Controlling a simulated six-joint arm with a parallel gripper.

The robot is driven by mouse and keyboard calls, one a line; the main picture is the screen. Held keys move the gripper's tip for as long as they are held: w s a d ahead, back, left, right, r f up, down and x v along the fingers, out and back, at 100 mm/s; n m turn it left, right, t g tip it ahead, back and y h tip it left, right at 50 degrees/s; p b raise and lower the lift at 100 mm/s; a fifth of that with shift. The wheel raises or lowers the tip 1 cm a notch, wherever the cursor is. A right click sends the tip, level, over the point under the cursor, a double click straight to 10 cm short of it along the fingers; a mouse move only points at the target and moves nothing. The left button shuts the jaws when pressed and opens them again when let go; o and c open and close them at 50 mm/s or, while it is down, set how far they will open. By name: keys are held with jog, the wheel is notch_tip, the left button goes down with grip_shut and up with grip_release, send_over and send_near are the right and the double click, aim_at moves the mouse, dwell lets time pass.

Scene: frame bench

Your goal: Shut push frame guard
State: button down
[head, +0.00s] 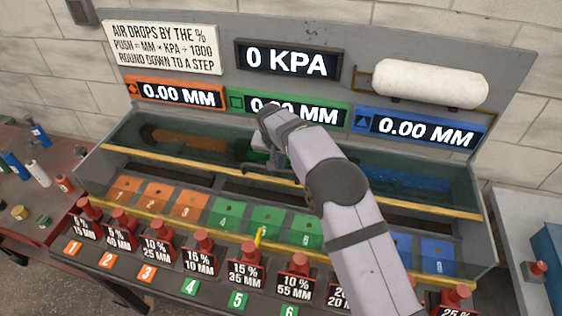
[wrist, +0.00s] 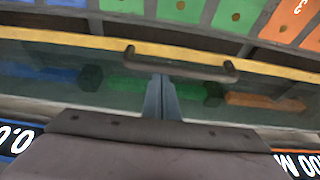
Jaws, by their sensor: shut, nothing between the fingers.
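The guard is a see-through panel with a yellow front edge (head: 150,160) and a dark bar handle (head: 268,180). It lies over the rear trough with the coloured rods, and the numbered tiles in front of it look uncovered. In the wrist view the handle (wrist: 190,68) runs along the yellow edge (wrist: 75,38). My gripper (wrist: 161,80) is shut and empty, its fingertips just at the handle on the panel's side. I cannot tell whether they touch it. In the head view my arm hides part of the guard and handle.
Orange, green (head: 264,220) and blue numbered tiles lie in front of the guard, before a second yellow strip (head: 190,228). Several red plungers (head: 247,249) with labels line the front. The display board reads 0 KPA (head: 290,61). A white cylinder (head: 430,83) hangs at back right.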

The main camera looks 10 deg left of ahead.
jog(key=s+b, duration=0.9)
jog(key=s, duration=0.7)
jog(key=shift+s, duration=0.25)
jog(key=shift+f, duration=0.15)
jog(key=w+r+p, duration=0.2)
jog(key=w, duration=0.2)
jog(key=b+v, duration=0.2)
jog(key=v, duration=0.7)
